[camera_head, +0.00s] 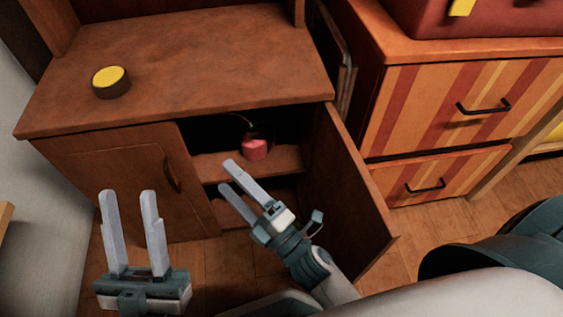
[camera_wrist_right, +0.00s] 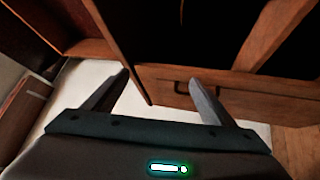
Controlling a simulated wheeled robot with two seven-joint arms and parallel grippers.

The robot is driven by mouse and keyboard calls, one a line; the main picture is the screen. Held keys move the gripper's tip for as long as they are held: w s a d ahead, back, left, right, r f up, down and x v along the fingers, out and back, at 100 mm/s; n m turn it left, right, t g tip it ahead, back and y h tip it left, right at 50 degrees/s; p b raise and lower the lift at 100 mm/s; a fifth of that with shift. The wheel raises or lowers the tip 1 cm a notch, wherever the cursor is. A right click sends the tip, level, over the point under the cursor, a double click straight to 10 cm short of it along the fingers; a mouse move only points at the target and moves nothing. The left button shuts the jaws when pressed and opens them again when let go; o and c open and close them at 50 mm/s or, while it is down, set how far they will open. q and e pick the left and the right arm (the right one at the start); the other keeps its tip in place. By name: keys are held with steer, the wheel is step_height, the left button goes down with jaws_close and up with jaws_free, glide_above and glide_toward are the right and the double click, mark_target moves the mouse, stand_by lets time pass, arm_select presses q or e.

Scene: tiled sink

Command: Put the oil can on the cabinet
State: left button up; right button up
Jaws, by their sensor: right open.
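The brown wooden cabinet (camera_head: 200,60) stands ahead with its right door (camera_head: 345,200) swung open. A small red object with a thin curved yellowish line above it, seemingly the oil can (camera_head: 256,149), sits on the shelf inside, partly in shadow. My right gripper (camera_head: 227,177) is open and empty in front of the opening, below and left of the red object and apart from it. In the right wrist view its two fingers (camera_wrist_right: 159,82) are spread with nothing held between them. My left gripper (camera_head: 128,194) is open and empty in front of the closed left door.
A round dark tin with a yellow top (camera_head: 110,80) stands on the cabinet top at the left; the rest of that top is clear. A striped drawer unit (camera_head: 430,115) stands at the right. The open door borders my right arm on its right side.

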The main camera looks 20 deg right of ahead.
steer(key=s+d+r+m+t, duration=0.3)
steer(key=s+r+m, duration=0.2)
steer(key=r+m, duration=0.4)
steer(key=s+d+r+m+t, duration=0.4)
steer(key=s+r+m, duration=0.2)
steer(key=r+m, duration=0.3)
steer(key=shift+s+r+m, duration=0.15)
steer(key=shift+r+m, duration=0.15)
steer(key=shift+m, duration=0.1)
